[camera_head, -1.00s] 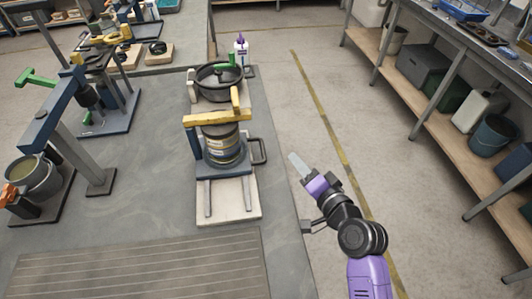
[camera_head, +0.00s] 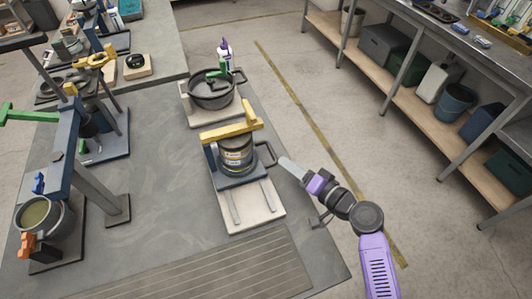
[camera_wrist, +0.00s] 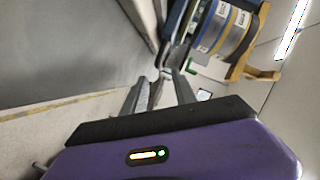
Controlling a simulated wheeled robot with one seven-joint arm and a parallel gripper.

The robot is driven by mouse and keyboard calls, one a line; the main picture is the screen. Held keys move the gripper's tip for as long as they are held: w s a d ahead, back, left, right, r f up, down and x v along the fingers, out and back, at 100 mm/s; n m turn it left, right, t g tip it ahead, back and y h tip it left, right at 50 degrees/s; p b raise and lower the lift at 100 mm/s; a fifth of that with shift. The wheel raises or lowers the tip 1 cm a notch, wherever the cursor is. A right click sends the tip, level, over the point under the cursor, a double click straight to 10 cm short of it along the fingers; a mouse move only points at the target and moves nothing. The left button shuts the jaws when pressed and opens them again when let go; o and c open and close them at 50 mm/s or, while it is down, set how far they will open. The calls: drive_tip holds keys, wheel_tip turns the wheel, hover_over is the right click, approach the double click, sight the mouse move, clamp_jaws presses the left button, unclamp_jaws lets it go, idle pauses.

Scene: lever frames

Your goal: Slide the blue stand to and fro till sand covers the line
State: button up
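The blue stand (camera_head: 240,182) sits on rails over a pale base plate (camera_head: 262,218) on the grey table. It carries a round sieve stack (camera_head: 236,156) under a yellow clamp bar (camera_head: 232,131). A dark loop handle (camera_head: 268,153) sticks out from its right side. My gripper (camera_head: 283,162) is just right of the handle, apparently a small gap away. I can make out no sand or line.
A blue lever frame (camera_head: 68,150) and a bucket (camera_head: 42,215) are at left. A ribbed mat (camera_head: 200,270) lies in front. Floor right of the table is clear.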

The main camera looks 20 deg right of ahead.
drive_tip(key=p+x, duration=0.1)
drive_tip(key=x, duration=0.6)
drive_tip(key=shift+w, duration=0.15)
clamp_jaws()
idle(1.2)
